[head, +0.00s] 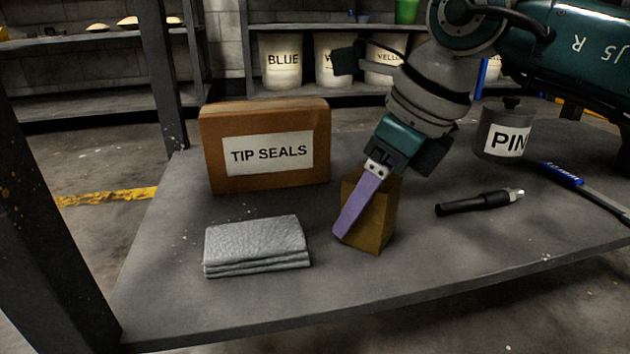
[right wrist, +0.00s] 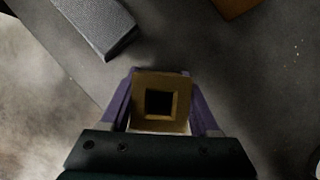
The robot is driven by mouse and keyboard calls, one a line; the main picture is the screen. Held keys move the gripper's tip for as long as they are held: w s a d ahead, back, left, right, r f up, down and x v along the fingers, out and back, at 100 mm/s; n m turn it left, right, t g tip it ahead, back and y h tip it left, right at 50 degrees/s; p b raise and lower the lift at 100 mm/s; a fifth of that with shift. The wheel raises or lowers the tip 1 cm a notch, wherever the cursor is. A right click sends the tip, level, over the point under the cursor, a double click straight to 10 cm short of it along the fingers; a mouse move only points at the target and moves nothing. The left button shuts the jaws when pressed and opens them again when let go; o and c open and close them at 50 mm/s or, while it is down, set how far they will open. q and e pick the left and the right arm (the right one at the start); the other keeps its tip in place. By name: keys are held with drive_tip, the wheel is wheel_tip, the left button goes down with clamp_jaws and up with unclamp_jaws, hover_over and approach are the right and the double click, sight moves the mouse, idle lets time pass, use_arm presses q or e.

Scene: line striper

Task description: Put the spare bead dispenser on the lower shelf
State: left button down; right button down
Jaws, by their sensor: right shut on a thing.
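The bead dispenser appears to be the brown-gold box (head: 378,222) on the grey shelf. It is upright, and in the right wrist view its square top with a dark square opening (right wrist: 175,75) faces the camera. My right gripper (head: 358,215) reaches down from above with purple fingers. It is shut on the box, one finger on each side in the right wrist view (right wrist: 160,105). The box's base looks at or very near the shelf surface (head: 250,305); I cannot tell if it touches. My left gripper is not in view.
A folded grey cloth (head: 257,246) lies left of the box. A TIP SEALS carton (head: 265,150) stands behind. A black pen-like tool (head: 480,202), a PIN jar (head: 503,132) and a blue-handled brush (head: 580,185) are to the right. A dark post (head: 50,200) rises at left.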

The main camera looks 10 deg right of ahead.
sight(390, 181)
drive_tip(key=shift+c, duration=0.6)
unclamp_jaws()
drive_tip(key=p+v, duration=0.6)
drive_tip(key=v, duration=0.1)
drive_tip(key=shift+d+r, duration=0.15)
drive_tip(key=shift+r, duration=0.15)
